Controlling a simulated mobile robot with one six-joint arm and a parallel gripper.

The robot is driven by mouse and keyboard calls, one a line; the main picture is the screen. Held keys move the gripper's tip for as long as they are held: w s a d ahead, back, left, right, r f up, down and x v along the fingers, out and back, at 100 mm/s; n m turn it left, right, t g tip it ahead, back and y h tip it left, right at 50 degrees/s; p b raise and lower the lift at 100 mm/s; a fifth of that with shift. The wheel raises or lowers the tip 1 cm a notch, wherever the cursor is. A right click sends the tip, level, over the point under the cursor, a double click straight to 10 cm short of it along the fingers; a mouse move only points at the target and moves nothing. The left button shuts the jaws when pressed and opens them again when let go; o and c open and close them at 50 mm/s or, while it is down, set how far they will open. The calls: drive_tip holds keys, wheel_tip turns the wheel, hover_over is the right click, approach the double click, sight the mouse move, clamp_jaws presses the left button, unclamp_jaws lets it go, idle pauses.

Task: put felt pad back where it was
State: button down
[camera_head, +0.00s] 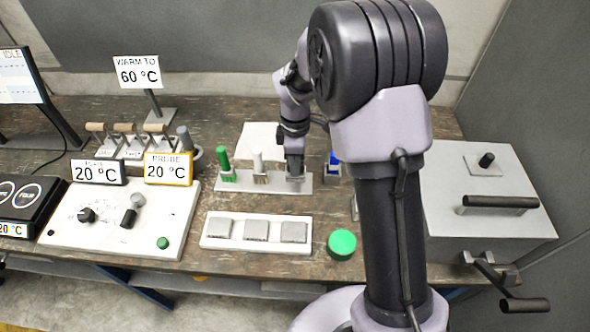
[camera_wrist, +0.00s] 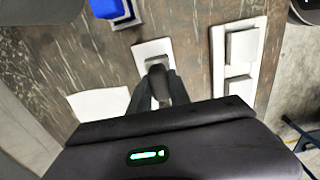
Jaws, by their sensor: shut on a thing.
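My gripper (camera_head: 295,173) points down at the right end of a white rack (camera_head: 228,185). It is shut on a dark grey upright piece, seen between the fingers in the wrist view (camera_wrist: 157,72), which I take to be the felt pad by its handle. Its lower end is at or just above the rack's white surface (camera_wrist: 152,47); I cannot tell whether it touches. The fingers hide most of it. A green-handled tool (camera_head: 223,160) and a white-handled tool (camera_head: 257,162) stand upright on the rack to the left.
A white tray (camera_head: 209,241) with three grey squares lies in front of the rack. A blue object (camera_head: 333,162) stands just right of my gripper. A white sheet (camera_head: 255,135) lies behind. A green button (camera_head: 341,244) and a control panel (camera_head: 70,238) are near the front edge.

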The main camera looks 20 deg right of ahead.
drive_tip(key=shift+w+d+f+b, duration=0.15)
drive_tip(key=shift+f+b, duration=0.1)
drive_tip(key=shift+f, duration=0.35)
drive_tip(key=shift+w+a+f+b, duration=0.15)
drive_tip(key=shift+f+b, duration=0.1)
drive_tip(key=shift+f, duration=0.3)
drive_tip(key=shift+w+d+f+b, duration=0.15)
drive_tip(key=shift+f+b, duration=0.1)
drive_tip(key=shift+f, duration=0.35)
drive_tip(key=shift+f, duration=0.2)
drive_tip(key=c, duration=1.2)
unclamp_jaws()
drive_tip(key=shift+r, duration=0.1)
